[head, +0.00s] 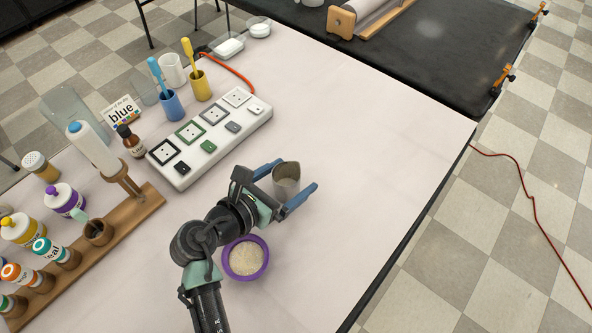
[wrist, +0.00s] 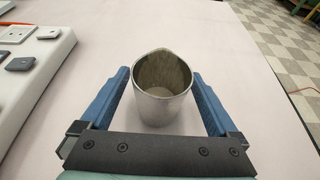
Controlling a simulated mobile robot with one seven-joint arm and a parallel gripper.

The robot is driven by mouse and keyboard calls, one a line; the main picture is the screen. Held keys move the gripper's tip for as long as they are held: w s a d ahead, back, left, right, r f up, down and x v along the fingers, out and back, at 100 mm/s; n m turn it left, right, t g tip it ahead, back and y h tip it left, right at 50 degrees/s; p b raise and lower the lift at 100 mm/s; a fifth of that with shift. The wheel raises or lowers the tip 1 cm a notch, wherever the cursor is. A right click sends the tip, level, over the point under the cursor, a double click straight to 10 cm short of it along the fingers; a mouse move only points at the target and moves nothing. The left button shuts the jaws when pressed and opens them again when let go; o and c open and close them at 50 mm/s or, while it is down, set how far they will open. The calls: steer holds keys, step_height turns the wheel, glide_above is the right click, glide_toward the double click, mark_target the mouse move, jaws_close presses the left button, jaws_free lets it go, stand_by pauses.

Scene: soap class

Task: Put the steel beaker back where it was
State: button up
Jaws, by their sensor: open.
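The steel beaker (head: 287,181) stands upright on the white table in the head view, right of the switch panel. It also shows in the wrist view (wrist: 162,88), with its open mouth and inner wall visible. My gripper (head: 292,183) is open, with one blue finger on each side of the beaker. In the wrist view the fingers (wrist: 162,92) flank the beaker, with a small gap on both sides.
A white switch panel (head: 210,139) lies left of the beaker. A purple-rimmed bowl of pale grains (head: 245,258) sits close to my arm. A wooden rack (head: 128,212) with several bottles stands at the left. The table's right part (head: 400,150) is clear up to its edge.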

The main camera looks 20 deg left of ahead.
steer(key=p+v, duration=0.1)
steer(key=v, duration=0.8)
steer(key=shift+s+a+r+p, duration=0.1)
steer(key=shift+s+r+p, duration=0.05)
steer(key=shift+s+p, duration=0.15)
steer(key=w+r+m+t+y, duration=0.1)
steer(key=w+r+m+y, duration=0.1)
steer(key=w+r+m, duration=0.8)
step_height(320, 180, up, 16)
steer(key=m+t+y, duration=0.2)
steer(key=m+t, duration=0.2)
steer(key=m, duration=0.3)
glide_above(277, 188)
steer(key=w+d, duration=0.2)
steer(key=w, duration=0.7)
steer(key=s+d+r+m+t, duration=0.3)
steer(key=s+d+r+m, duration=0.1)
steer(key=r, duration=0.5)
steer(key=s+d+r+m+t, duration=0.3)
steer(key=r+m, duration=0.3)
steer(key=r, duration=0.4)
steer(key=s+d+r+m+t, duration=0.3)
steer(key=s+d+r+m, duration=0.2)
steer(key=r, duration=0.5)
steer(key=shift+d+r+t+y, duration=0.15)
steer(key=shift+d+t+y, duration=0.15)
steer(key=shift+d, duration=0.15)
